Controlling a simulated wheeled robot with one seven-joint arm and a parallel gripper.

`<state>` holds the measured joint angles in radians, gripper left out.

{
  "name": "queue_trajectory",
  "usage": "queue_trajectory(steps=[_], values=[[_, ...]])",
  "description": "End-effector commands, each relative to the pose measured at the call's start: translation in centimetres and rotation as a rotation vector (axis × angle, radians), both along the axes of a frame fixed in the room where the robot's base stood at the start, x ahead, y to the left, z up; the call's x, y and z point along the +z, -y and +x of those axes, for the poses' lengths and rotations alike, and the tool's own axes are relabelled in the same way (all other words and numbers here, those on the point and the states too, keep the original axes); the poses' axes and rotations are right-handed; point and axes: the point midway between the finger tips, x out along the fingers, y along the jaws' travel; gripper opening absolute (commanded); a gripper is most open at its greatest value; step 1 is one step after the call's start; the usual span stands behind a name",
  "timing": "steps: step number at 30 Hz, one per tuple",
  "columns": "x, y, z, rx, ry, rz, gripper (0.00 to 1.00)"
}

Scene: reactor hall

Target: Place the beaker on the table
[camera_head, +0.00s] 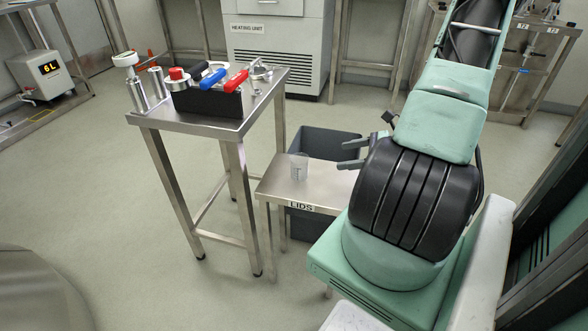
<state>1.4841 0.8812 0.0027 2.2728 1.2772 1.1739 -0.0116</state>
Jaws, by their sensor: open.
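A small clear beaker (299,166) with dark markings stands upright on a low steel table (280,188) labelled "LIDS". A gap shows between the fingertips and the beaker, and the fingers hold nothing. The right part of the low table is hidden behind my arm. A taller steel table (215,125) stands behind and to the left.
The taller table carries a black box (208,101) with red and blue handled tools, and metal cylinders (137,95). A dark grey bin (325,143) stands behind the low table. A heating unit (277,50) is at the back.

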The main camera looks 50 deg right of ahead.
Motion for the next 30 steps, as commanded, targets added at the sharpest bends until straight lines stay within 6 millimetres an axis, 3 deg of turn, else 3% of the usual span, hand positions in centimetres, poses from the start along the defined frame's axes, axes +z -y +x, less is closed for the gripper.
queue_trajectory(steps=[13, 23, 30], values=[[-3.6, -3.4, 7.8, 0.009, 0.000, 0.001, 0.74], [-4.5, -4.4, 10.2, 0.009, -0.001, -0.001, 0.74], [-5.4, -5.7, 13.4, 0.010, 0.000, 0.000, 0.74]])
